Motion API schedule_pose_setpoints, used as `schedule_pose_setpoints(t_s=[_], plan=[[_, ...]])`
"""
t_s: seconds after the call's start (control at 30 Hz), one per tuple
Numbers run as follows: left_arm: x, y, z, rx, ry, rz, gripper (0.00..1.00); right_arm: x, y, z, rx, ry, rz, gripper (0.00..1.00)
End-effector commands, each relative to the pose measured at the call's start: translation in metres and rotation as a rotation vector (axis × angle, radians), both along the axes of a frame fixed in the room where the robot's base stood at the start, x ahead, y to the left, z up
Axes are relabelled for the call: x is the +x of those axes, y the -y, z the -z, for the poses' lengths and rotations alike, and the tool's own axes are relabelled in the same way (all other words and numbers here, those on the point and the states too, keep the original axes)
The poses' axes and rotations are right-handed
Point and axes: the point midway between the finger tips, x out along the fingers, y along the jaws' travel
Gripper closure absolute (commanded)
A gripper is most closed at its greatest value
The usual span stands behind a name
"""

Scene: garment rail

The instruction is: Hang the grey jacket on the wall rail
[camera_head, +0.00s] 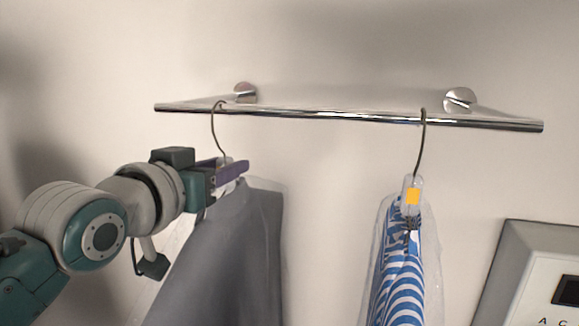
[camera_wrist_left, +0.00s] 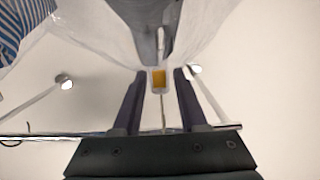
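The grey jacket (camera_head: 235,255) hangs in a clear cover from a wire hanger (camera_head: 214,130) at the left part of the wall rail (camera_head: 320,115). The hanger's hook looks looped over the rail bar. My left gripper (camera_head: 238,168) is at the hanger's neck, just below the rail. In the left wrist view its two dark purple fingers stand apart on either side of the neck with its yellow tag (camera_wrist_left: 159,78), with gaps showing on both sides. The jacket (camera_wrist_left: 150,18) shows beyond the fingers. My right gripper is not in view.
A blue-and-white striped garment (camera_head: 405,270) in a clear cover hangs further right on the rail. A grey box (camera_head: 520,265) is on the wall at the lower right. The rail between the two hangers is free.

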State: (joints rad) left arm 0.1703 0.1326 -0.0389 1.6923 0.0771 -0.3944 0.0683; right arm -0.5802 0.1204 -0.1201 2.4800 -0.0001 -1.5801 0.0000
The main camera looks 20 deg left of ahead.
Motion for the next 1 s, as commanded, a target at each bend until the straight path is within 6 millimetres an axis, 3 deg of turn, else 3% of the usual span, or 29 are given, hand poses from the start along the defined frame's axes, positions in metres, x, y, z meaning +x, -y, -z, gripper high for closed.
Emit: schedule_pose_setpoints(t_s=[0.17,0.57,1.0], plan=[[0.000,0.000,0.002,0.000,-0.005,0.000,0.38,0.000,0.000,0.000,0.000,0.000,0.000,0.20],[-0.009,0.000,0.006,0.000,-0.013,0.000,0.38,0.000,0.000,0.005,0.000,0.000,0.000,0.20],[-0.076,-0.002,-0.002,0.001,-0.007,0.000,0.38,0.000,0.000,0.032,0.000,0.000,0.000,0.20]])
